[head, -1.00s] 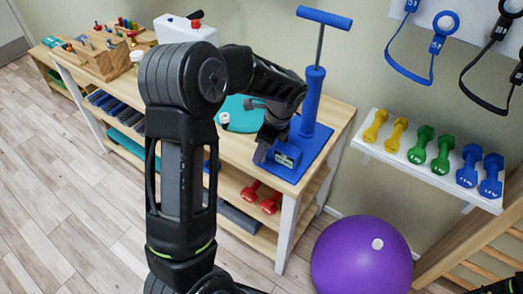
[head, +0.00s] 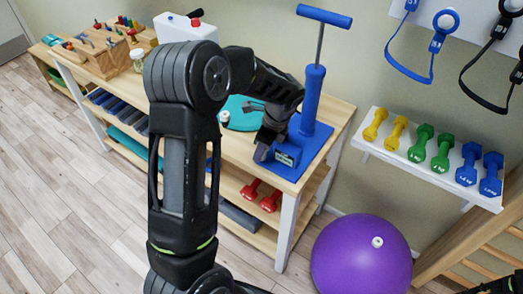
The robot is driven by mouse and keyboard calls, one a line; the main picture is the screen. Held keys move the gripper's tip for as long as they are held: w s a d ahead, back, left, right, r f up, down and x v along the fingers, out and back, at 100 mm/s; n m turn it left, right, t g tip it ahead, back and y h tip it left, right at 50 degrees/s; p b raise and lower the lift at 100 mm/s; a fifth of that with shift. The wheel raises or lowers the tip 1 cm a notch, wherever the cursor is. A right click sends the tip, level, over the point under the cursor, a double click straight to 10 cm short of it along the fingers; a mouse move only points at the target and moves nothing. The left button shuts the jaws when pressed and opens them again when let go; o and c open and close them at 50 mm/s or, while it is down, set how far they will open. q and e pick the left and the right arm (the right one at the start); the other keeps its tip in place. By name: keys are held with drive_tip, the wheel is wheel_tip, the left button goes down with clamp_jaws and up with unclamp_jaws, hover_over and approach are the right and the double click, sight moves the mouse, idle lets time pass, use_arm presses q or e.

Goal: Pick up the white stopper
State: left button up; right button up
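Another small white plug (head: 377,241) shows on the purple ball (head: 350,268); I cannot tell for certain which is the stopper. My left gripper (head: 257,130) is over the table, to the right of the white piece and apart from it. Its fingers look spread, with nothing seen between them. My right gripper's fingers do not show; only a dark part is at the lower right corner.
A blue pump (head: 312,95) stands on a blue base (head: 318,142) close beside my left gripper. A white box (head: 185,28) and wooden peg blocks (head: 100,54) are at the table's back left. Dumbbells fill a white wall shelf (head: 375,152) at right.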

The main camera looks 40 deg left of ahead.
use_arm(q)
clamp_jaws()
idle(0.3)
wheel_tip(320, 180, up, 10)
drive_tip(key=shift+r+b, duration=0.1)
drive_tip(key=shift+b, duration=0.4)
idle(0.5)
